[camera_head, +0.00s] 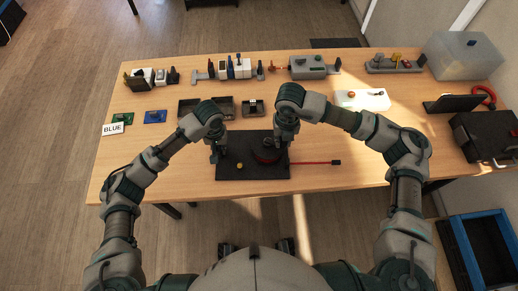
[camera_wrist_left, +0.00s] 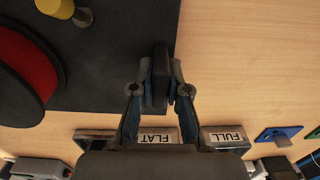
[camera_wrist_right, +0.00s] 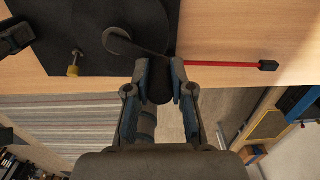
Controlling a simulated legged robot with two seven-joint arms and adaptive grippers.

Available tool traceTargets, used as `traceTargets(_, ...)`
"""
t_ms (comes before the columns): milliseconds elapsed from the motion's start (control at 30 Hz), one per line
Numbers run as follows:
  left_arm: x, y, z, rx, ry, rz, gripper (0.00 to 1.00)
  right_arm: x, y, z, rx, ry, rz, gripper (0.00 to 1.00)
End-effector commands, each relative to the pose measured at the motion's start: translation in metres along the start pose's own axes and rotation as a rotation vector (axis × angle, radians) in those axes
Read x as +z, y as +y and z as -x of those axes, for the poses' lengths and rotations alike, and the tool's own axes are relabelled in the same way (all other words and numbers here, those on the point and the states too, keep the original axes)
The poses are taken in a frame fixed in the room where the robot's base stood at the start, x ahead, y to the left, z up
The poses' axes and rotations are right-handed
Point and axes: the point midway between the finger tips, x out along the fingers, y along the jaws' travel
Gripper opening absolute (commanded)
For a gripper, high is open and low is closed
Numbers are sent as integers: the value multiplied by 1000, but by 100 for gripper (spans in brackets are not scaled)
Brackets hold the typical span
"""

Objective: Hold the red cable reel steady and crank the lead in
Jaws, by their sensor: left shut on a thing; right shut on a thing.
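The red cable reel (camera_head: 262,157) stands on a black base plate (camera_head: 228,173) near the table's front edge, partly hidden by my right gripper. The left wrist view shows its red drum (camera_wrist_left: 28,62) between black flanges. A yellow knob (camera_head: 239,166) is on the plate. My left gripper (camera_wrist_left: 160,90) is shut on a black upright piece (camera_wrist_left: 160,75) at the plate's edge. My right gripper (camera_wrist_right: 158,80) is shut on the dark crank handle (camera_wrist_right: 159,92), whose arm joins the round hub (camera_wrist_right: 120,40). The red lead (camera_head: 310,162) runs out right, ending in a black plug (camera_head: 336,162).
Dark trays (camera_head: 207,106) lie behind the plate. Several fixtures line the table's back, including a grey box (camera_head: 308,66). A clear bin (camera_head: 463,56) and a black case (camera_head: 485,137) stand at right. The table right of the plug is clear.

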Motion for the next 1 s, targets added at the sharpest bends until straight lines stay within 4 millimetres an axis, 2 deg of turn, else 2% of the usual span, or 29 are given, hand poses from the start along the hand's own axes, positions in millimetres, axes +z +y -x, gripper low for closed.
traceTargets(100,0,3,1,6,2,-3,0,-7,6,0,6,0,4,0)
traceTargets(467,0,3,1,7,1,-4,0,-8,8,0,6,-1,4,0)
traceTargets(700,0,3,1,7,1,-5,0,-17,18,0,6,-1,5,0)
traceTargets(1000,0,3,1,7,1,-5,0,-18,18,0,5,-2,2,0)
